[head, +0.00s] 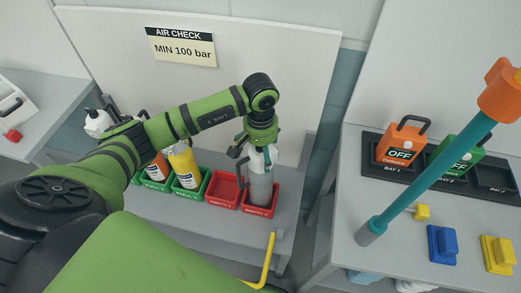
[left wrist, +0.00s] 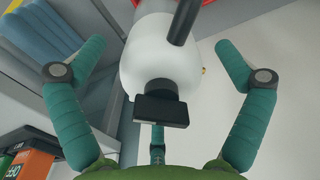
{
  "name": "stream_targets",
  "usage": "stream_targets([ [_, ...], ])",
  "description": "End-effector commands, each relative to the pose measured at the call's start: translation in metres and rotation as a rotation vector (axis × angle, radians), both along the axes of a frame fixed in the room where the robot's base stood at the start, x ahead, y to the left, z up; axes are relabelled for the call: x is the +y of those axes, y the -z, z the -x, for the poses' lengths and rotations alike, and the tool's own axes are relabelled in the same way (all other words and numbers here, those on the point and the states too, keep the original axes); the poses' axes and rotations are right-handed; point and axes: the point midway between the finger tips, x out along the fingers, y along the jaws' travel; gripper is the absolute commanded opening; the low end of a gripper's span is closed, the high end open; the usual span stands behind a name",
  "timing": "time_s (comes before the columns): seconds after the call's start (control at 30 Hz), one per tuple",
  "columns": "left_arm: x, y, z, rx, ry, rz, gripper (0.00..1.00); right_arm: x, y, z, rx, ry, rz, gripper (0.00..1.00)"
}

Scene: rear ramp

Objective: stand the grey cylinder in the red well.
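The grey cylinder (head: 262,181) stands upright in the right-hand red well (head: 259,212), its lower end behind the front rim. The other red well (head: 224,199), just left of it, is empty. My left gripper (head: 257,147) is directly above the cylinder, pointing down around its white top. In the left wrist view, the white top (left wrist: 155,58) and its black valve (left wrist: 160,108) lie between the teal fingers. These fingers are spread, with gaps on both sides of the cylinder. My right gripper is not in view.
Green wells (head: 188,193) left of the red ones hold a yellow cylinder (head: 184,168) and an orange one (head: 157,167). A teal pole with an orange top (head: 440,164) crosses the right bench. Orange (head: 402,143) and green (head: 462,150) packs stand behind it.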

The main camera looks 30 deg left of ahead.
Motion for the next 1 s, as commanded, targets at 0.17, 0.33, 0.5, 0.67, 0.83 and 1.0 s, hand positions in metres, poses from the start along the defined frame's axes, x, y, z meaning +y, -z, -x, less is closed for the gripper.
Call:
stream_targets([
  [0.17, 0.001, 0.006, 0.004, 0.014, 0.0, -0.005, 1.0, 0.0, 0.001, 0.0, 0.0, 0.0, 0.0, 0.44],
  [0.33, 0.001, -0.003, 0.003, 0.009, 0.001, -0.004, 1.0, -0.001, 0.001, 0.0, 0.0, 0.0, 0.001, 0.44],
  [0.5, 0.001, -0.035, 0.001, 0.002, 0.001, -0.004, 1.0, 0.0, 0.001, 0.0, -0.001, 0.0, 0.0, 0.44],
  [0.67, 0.001, -0.071, 0.001, -0.001, 0.001, -0.003, 1.0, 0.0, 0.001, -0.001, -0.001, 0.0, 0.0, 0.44],
  [0.83, 0.0, -0.101, 0.001, -0.001, 0.0, -0.003, 1.0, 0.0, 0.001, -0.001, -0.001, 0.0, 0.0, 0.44],
  [1.0, 0.0, -0.116, 0.002, 0.002, 0.0, -0.001, 1.0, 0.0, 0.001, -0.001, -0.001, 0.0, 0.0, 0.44],
])
